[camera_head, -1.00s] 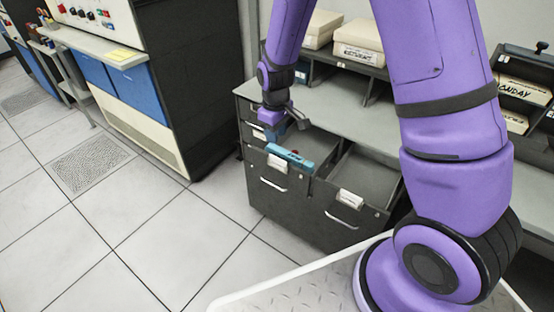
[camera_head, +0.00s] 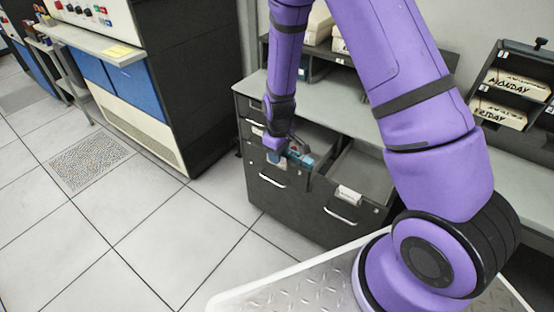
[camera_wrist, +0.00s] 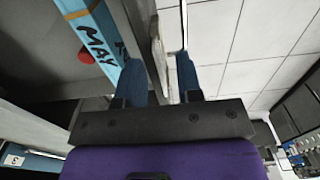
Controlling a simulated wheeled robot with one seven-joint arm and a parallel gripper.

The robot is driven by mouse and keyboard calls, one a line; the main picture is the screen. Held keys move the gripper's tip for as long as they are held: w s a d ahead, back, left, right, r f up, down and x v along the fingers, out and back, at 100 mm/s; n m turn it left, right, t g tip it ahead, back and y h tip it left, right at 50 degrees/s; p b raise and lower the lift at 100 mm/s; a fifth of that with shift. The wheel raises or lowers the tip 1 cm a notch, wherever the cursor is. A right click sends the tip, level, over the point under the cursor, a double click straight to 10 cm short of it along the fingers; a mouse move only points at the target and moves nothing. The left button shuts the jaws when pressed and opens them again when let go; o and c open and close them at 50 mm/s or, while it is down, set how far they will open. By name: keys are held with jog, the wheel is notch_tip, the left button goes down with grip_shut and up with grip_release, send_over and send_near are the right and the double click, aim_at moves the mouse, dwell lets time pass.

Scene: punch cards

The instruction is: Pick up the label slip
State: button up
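A pale label slip in its holder (camera_wrist: 158,48) shows nearly edge-on in the wrist view, on the front of the left drawer. My gripper (camera_wrist: 159,66) is open, its two blue fingers apart on either side of the label area. I see no finger closed on the slip. In the head view my gripper (camera_head: 275,155) is at the top of the left drawer front (camera_head: 270,188) and mostly hides the label there.
A red round thing (camera_wrist: 84,54) is beside the strip. The open right drawer (camera_head: 360,178) has its own white label (camera_head: 348,194). The grey counter (camera_head: 335,112) lies behind. Tiled floor (camera_head: 150,225) is clear in front.

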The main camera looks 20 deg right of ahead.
grip_shut()
dwell(0.4)
